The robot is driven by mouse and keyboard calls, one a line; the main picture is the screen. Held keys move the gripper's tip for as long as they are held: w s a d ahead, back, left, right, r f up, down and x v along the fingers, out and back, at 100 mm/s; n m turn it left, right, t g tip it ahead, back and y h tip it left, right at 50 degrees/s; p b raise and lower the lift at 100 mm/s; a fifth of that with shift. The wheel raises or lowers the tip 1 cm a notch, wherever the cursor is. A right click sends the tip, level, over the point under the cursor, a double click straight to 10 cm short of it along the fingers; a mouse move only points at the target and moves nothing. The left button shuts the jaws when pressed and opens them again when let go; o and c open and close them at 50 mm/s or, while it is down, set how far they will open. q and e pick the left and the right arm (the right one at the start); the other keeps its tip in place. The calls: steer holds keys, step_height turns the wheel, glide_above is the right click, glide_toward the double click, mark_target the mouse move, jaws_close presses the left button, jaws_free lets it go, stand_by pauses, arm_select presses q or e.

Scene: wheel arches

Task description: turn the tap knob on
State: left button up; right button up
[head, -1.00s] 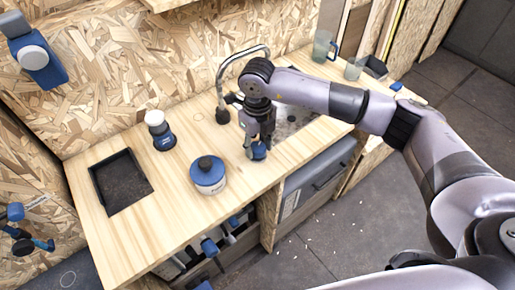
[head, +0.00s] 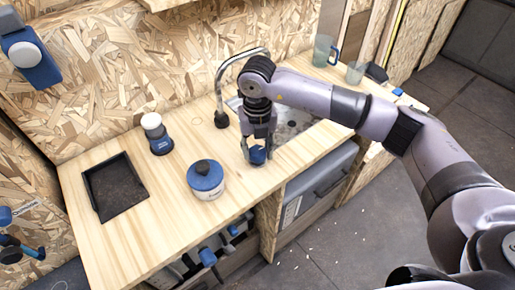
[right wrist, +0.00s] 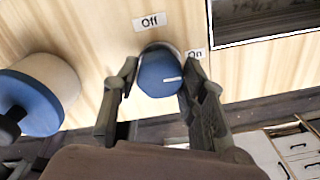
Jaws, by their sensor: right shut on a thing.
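The "Off" label (right wrist: 150,21) is above the knob. My right gripper (head: 258,153) reaches down over the knob and is shut on it, one finger on each side. The tap (head: 222,85) is a curved metal spout behind the gripper. My left gripper is not in view.
A blue-lidded white tub (head: 206,180) stands just left of the knob, close to my right gripper. A blue-and-white container (head: 157,134) and a black tray (head: 115,187) are farther left. A jug (head: 322,50) and a cup (head: 355,72) stand at the far right.

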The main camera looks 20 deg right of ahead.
mark_target(258, 150)
steer(key=shift+w+r, duration=0.1)
steer(key=shift+r, duration=0.05)
steer(key=o, duration=1.2)
steer(key=shift+c, duration=0.2)
step_height(258, 150, up, 12)
